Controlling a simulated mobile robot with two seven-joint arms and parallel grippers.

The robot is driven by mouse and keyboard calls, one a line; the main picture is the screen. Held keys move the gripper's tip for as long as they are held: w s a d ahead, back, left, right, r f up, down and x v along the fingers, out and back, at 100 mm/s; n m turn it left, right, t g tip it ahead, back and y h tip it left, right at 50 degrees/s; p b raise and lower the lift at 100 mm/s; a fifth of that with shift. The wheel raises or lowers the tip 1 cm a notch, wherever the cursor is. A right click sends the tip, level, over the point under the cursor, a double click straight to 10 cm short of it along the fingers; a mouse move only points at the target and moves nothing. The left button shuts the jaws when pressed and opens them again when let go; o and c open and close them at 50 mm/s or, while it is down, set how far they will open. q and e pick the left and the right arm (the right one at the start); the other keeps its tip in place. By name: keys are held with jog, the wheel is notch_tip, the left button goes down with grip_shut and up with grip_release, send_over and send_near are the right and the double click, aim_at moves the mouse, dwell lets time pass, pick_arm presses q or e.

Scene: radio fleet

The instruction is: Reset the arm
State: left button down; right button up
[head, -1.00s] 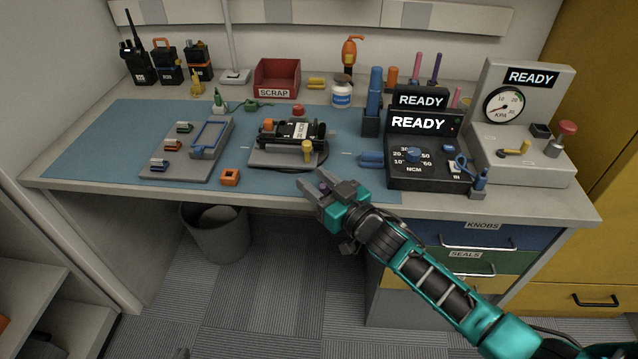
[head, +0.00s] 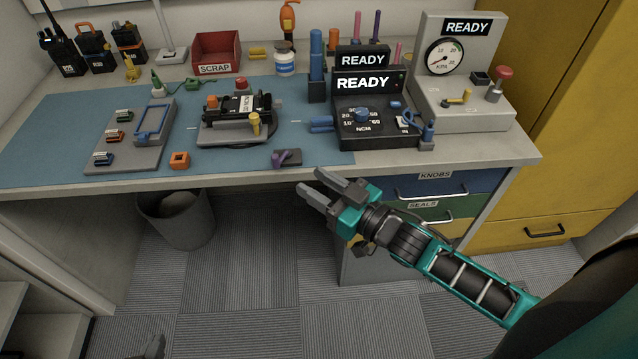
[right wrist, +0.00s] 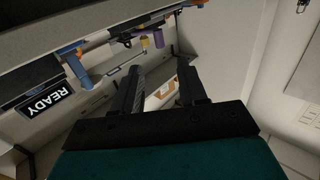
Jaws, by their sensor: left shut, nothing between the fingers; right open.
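My right gripper (head: 311,184) is open and empty, in front of the bench's front edge and above the floor. Its two dark fingers also show apart in the right wrist view (right wrist: 158,95). A purple-handled dark part (head: 287,158) lies at the front edge of the bench, a little beyond the fingertips and apart from them. Only a small dark piece of my left gripper (head: 152,346) shows at the bottom edge of the head view, low over the floor; it is shut and holds nothing visible.
The bench (head: 400,157) carries a radio in a fixture (head: 238,117), a knob tester (head: 370,125) reading READY, a gauge stand (head: 462,80) and a red scrap bin (head: 217,55). Drawers (head: 440,186) and a waste bin (head: 178,220) are below. Open floor lies in front.

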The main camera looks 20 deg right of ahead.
dwell(0.5)
jog(key=s+f+m+g+h, duration=0.2)
jog(key=s+f+g+h, duration=0.3)
jog(key=s+f, duration=0.6)
jog(key=shift+s+a+f+m+h, duration=0.3)
jog(key=shift+s+a+h, duration=0.1)
jog(key=shift+s, duration=0.25)
jog(key=shift+o, duration=0.5)
